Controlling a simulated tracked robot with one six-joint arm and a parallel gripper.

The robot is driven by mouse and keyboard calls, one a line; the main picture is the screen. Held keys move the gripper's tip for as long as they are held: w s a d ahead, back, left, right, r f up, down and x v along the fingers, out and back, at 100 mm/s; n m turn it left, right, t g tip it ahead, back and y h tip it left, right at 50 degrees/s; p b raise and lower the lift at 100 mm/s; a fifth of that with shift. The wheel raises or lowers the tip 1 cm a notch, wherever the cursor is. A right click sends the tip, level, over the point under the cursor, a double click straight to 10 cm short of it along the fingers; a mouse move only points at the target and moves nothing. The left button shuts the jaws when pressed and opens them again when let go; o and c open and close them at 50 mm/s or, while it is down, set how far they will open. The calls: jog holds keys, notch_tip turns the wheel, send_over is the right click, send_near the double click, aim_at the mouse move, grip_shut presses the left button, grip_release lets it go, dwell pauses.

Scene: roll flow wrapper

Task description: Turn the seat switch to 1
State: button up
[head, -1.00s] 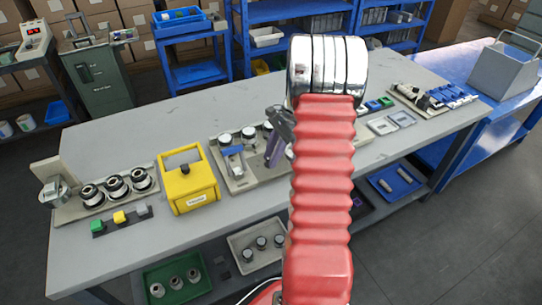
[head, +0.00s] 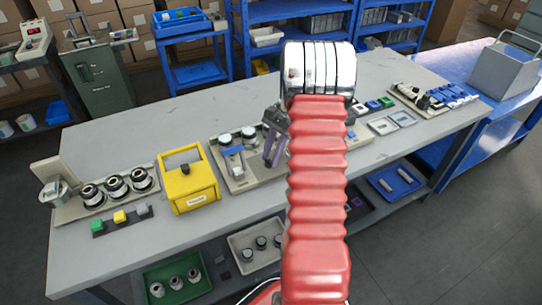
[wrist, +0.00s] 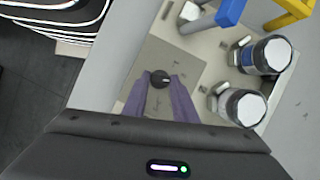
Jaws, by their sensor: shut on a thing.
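The seat switch (wrist: 159,77) is a small round black knob with a light mark on its right side in the wrist view. It stands on a beige plate (wrist: 190,66). My gripper (wrist: 160,84) has two purple fingers, one on each side of the knob, and is shut on it. In the head view my gripper (head: 272,150) reaches down at the right part of the beige panel (head: 240,182), and my red arm crosses in front. The knob is hidden there. Any position numbers around the switch are too small to read.
Two white-topped round fittings (wrist: 243,106) and a blue-topped part (wrist: 231,12) stand close to the right of my fingers. A yellow box (head: 190,190) stands left of the panel. The rear of the grey table (head: 190,112) is clear.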

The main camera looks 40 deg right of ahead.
jog(key=n+g, duration=0.1)
jog(key=n, duration=0.1)
jog(key=w+n+g, duration=0.1)
jog(key=n, duration=0.2)
jog(key=shift+r+n+h, duration=0.1)
jog(key=shift+n+h, duration=0.2)
jog(key=shift+h, duration=0.1)
jog(key=n, duration=0.2)
jog(key=n+g+h, duration=0.1)
jog(key=n, duration=0.1)
jog(key=shift+w+a+n, duration=0.15)
jog(key=shift+n, duration=0.25)
jog(key=o, duration=0.8)
jog(key=shift+c, duration=0.2)
jog(key=shift+o, duration=1.4)
jog(key=v, duration=1.3)
jog(key=shift+w+r, duration=0.25)
jog(key=shift+w, duration=0.05)
